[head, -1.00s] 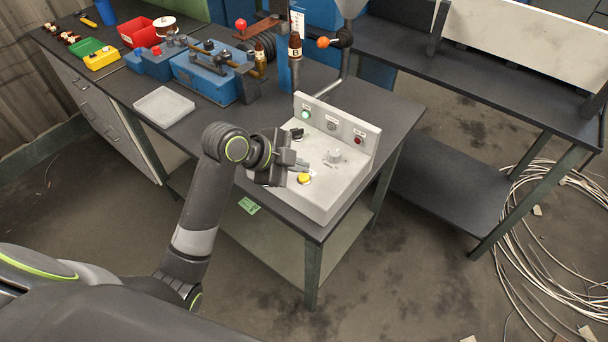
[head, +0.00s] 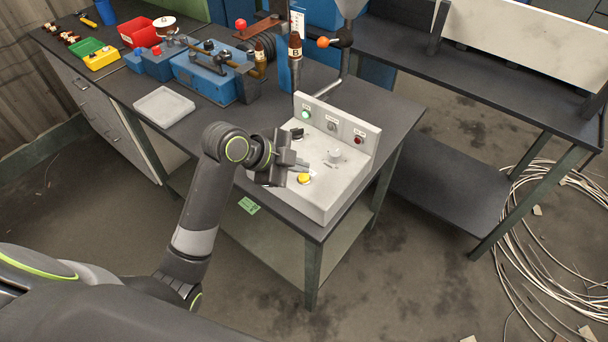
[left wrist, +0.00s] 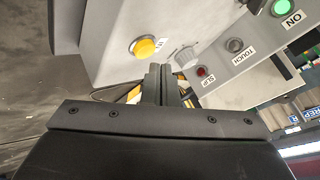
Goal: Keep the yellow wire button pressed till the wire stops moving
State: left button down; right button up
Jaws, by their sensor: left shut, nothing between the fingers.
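The yellow button (head: 303,178) sits on the sloped front of a light grey control box (head: 325,204) on the dark table. In the left wrist view the yellow button (left wrist: 145,47) shows uncovered, just beyond and left of my fingertips. My left gripper (head: 307,169) is shut and empty; its fingertips are close to the button's upper side in the head view. In the left wrist view the shut fingers (left wrist: 160,70) point toward the panel. I cannot tell whether they touch it. No wire is clearly seen moving. My right gripper is not in view.
The box also has a grey knob (head: 335,156), a lit green ON light (head: 306,114) and a red light (head: 359,140). A white tray (head: 164,107) and blue machine (head: 207,75) stand to the left. Coiled pale wire (head: 545,260) lies on the floor at right.

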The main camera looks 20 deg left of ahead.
aim_at(299, 178)
pick_arm(q)
jog(key=shift+f, duration=0.4)
jog(key=shift+f+b, duration=0.35)
jog(key=shift+f, duration=0.05)
dwell(1.7)
dwell(2.5)
jog(key=shift+r+p, duration=0.8)
jog(key=shift+p, duration=0.05)
notch_tip(299, 178, up, 5)
jog(key=p, duration=0.5)
jog(key=shift+r, duration=0.15)
dwell(1.2)
